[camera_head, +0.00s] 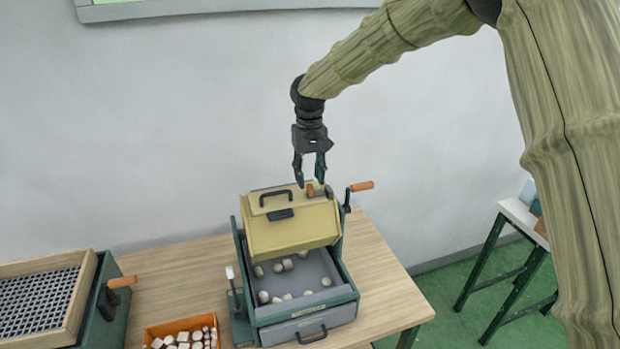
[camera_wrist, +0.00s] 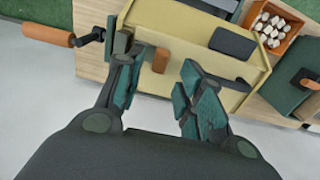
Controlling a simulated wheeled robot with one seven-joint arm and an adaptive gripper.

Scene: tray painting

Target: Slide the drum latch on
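The yellow drum (camera_head: 300,228) sits in a green frame on the table. A small orange-brown knob (camera_head: 311,190), probably the latch's, stands at the drum's upper right edge. It also shows in the wrist view (camera_wrist: 160,60). My gripper (camera_head: 310,181) points down just above that edge, fingers apart and empty. In the wrist view the knob appears between the fingertips (camera_wrist: 163,58); I cannot tell whether either finger touches it. The drum's dark plate (camera_head: 280,214) and black handle (camera_head: 275,197) are left of my gripper. The latch's slide itself is not clearly visible.
A crank with an orange handle (camera_head: 362,186) stands close right of my gripper. Below the drum, a grey tray (camera_head: 318,267) holds several pale stones. An orange box (camera_head: 180,326) of stones and a mesh sieve (camera_head: 40,300) stand left.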

